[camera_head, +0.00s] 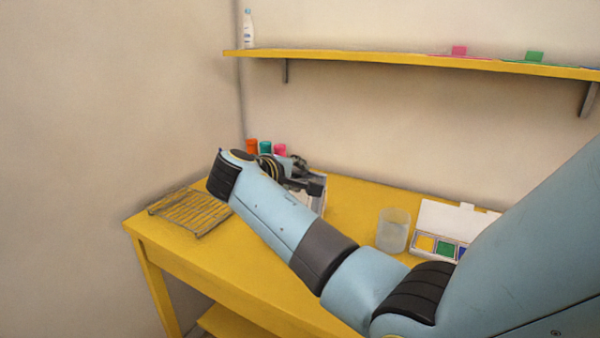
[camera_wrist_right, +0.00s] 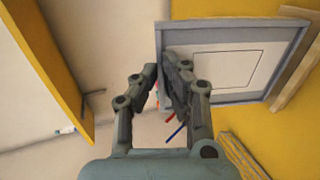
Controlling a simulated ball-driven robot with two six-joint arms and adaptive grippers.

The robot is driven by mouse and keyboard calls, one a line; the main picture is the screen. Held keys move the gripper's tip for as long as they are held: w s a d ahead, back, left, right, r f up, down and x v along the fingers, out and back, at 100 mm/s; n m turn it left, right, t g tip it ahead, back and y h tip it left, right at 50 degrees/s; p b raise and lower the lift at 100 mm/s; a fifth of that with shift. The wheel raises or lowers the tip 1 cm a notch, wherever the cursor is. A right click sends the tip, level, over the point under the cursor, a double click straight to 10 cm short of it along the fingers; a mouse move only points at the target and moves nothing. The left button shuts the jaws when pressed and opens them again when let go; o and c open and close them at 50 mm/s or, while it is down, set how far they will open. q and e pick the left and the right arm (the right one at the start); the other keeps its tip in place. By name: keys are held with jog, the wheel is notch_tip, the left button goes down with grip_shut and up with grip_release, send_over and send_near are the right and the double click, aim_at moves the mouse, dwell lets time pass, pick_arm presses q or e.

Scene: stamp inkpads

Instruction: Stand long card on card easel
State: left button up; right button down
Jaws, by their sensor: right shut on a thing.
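In the right wrist view a pale panel with a thin rectangular outline, seemingly the long card (camera_wrist_right: 228,70), lies against a grey board, seemingly the card easel (camera_wrist_right: 232,27). A wooden strip (camera_wrist_right: 296,70) runs along the board's far right side. My right gripper (camera_wrist_right: 165,78) is shut at the card's left edge; its fingers hide the contact. In the head view my right gripper (camera_head: 303,172) is over the back of the table, partly behind my own arm. Part of the easel (camera_head: 317,200) shows below it. My left gripper is out of view.
Orange (camera_head: 251,145), green (camera_head: 265,147) and pink (camera_head: 280,150) pots stand behind the gripper. A wire rack (camera_head: 192,212) lies at the table's left. A clear jar (camera_head: 393,231) and an open inkpad box (camera_head: 448,220) stand right. A shelf (camera_head: 370,58) hangs above.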

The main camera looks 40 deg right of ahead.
jog(key=shift+f, duration=0.3)
dwell(0.4)
jog(key=c, duration=1.4)
grip_release()
jog(key=v, duration=0.7)
jog(key=shift+a, duration=0.2)
